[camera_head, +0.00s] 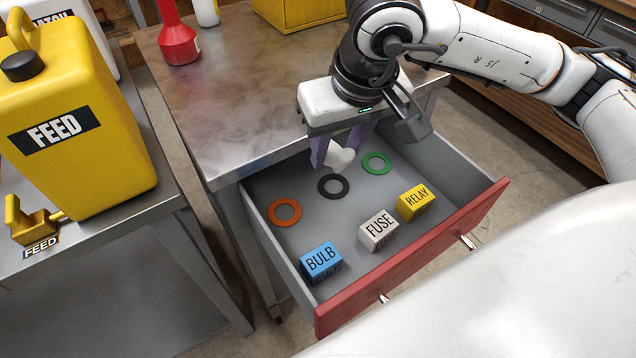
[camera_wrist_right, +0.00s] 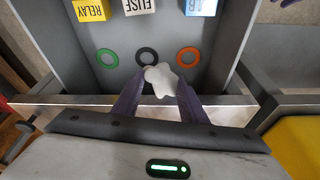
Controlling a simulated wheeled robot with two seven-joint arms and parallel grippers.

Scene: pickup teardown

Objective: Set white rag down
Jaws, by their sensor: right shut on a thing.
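My right gripper (camera_head: 342,150) is shut on the white rag (camera_head: 341,160), a small crumpled white lump between its two purple fingers. In the head view it is over the back part of the open drawer (camera_head: 300,255), close to the table's front edge. The rag also shows in the right wrist view (camera_wrist_right: 161,79) between the fingertips (camera_wrist_right: 157,90), in front of the black ring. I cannot tell its exact height above the drawer floor.
The drawer holds an orange ring (camera_head: 285,212), a black ring (camera_head: 333,186), a green ring (camera_head: 377,163), and blue BULB (camera_head: 321,262), white FUSE (camera_head: 379,230) and yellow RELAY (camera_head: 416,202) boxes. The metal tabletop (camera_head: 245,95) has free room. A yellow FEED can (camera_head: 90,150) stands left.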

